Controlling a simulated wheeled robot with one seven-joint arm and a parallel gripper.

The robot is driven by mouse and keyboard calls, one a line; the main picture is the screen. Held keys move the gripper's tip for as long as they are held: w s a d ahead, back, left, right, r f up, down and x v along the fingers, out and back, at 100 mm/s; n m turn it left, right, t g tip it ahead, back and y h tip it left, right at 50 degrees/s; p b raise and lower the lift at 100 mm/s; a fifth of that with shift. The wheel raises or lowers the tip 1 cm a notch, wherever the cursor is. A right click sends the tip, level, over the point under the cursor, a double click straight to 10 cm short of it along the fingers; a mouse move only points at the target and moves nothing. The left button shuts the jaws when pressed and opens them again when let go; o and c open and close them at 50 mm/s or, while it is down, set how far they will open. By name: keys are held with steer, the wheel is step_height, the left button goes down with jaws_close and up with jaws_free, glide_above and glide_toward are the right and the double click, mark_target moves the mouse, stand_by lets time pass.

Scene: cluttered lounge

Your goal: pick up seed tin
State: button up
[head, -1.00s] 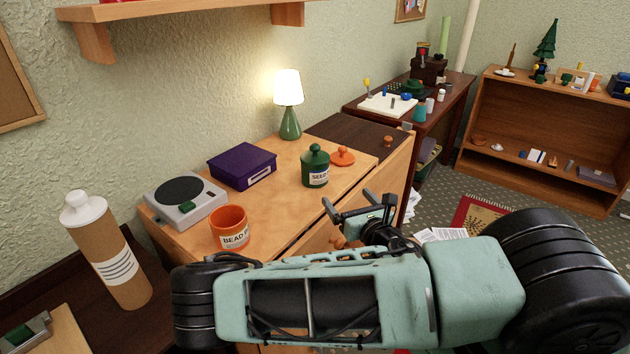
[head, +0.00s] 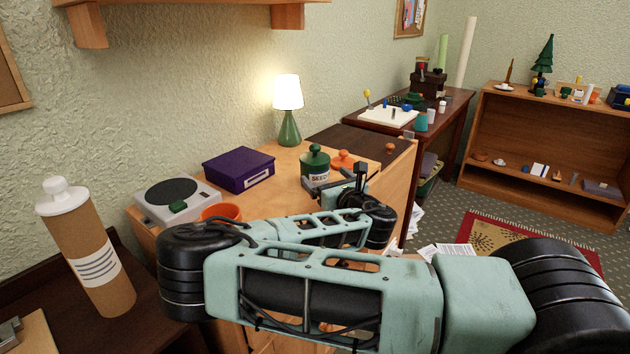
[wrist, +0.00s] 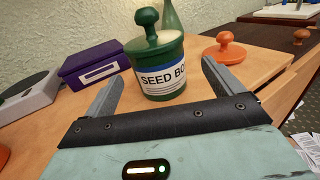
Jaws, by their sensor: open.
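The seed tin is a dark green canister with a knobbed lid and a white label reading "SEED BO…". It stands upright on the wooden cabinet top; in the head view the seed tin (head: 314,163) is partly covered by my gripper (head: 352,180). In the wrist view the seed tin (wrist: 157,62) stands just ahead of my gripper (wrist: 160,88), between the lines of its two spread fingers. My gripper is open and empty. I cannot tell whether the tin's base is between the fingertips.
A purple box (head: 238,169) and a grey device with a black disc (head: 172,192) are left of the tin. A green lamp (head: 289,126) stands behind it. An orange knobbed lid (wrist: 226,50) lies to its right. An orange pot (head: 222,211) is partly hidden by my arm.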

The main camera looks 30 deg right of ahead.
steer(key=shift+w+d, duration=0.15)
steer(key=shift+w, duration=1.45)
steer(key=shift+w+d, duration=0.15)
steer(key=shift+w, duration=1.45)
steer(key=c, duration=1.3)
